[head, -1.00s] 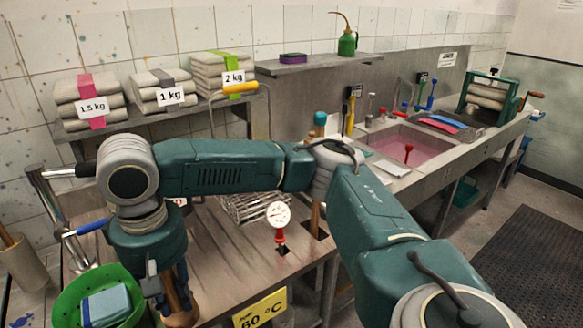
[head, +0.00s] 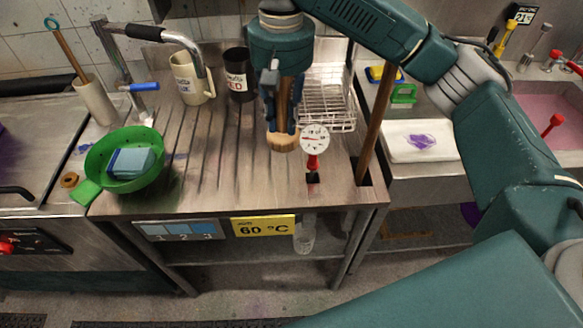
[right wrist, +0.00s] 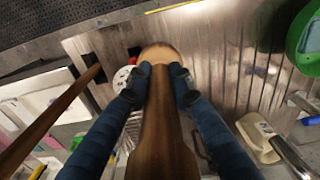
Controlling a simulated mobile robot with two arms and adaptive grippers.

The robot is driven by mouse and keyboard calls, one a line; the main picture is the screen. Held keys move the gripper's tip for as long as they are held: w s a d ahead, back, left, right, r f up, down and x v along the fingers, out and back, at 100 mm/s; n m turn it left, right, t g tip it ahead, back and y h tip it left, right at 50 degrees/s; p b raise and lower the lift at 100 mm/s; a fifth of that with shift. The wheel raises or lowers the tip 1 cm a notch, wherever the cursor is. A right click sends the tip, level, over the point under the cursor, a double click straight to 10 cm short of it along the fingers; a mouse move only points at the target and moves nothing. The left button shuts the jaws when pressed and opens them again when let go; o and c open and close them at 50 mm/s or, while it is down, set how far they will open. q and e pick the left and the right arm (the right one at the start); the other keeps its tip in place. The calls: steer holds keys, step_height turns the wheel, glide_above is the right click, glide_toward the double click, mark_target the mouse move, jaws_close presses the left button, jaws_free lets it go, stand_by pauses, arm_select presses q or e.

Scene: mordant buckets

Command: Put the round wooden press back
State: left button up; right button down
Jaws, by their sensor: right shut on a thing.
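The round wooden press has a pale disc (head: 283,142) at its lower end and a brown handle. My right gripper (head: 281,105) is shut on the handle, with the disc pointing down over the ribbed drainboard (head: 225,175), left of the dial thermometer (head: 314,138). I cannot tell whether the disc touches the board. In the right wrist view the handle (right wrist: 160,135) runs between the fingers to the disc (right wrist: 160,53). My left gripper is not in view.
Two mugs (head: 192,78) and a wire rack (head: 328,100) are behind. A wooden pole (head: 376,120) stands in a slot at the right. The drainboard's front middle is clear.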

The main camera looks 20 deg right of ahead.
steer(key=shift+d+f+p, duration=0.1)
steer(key=shift+f+p, duration=0.8)
steer(key=shift+f, duration=6.65)
steer(key=shift+f, duration=0.1)
steer(key=c, duration=1.5)
jaws_free()
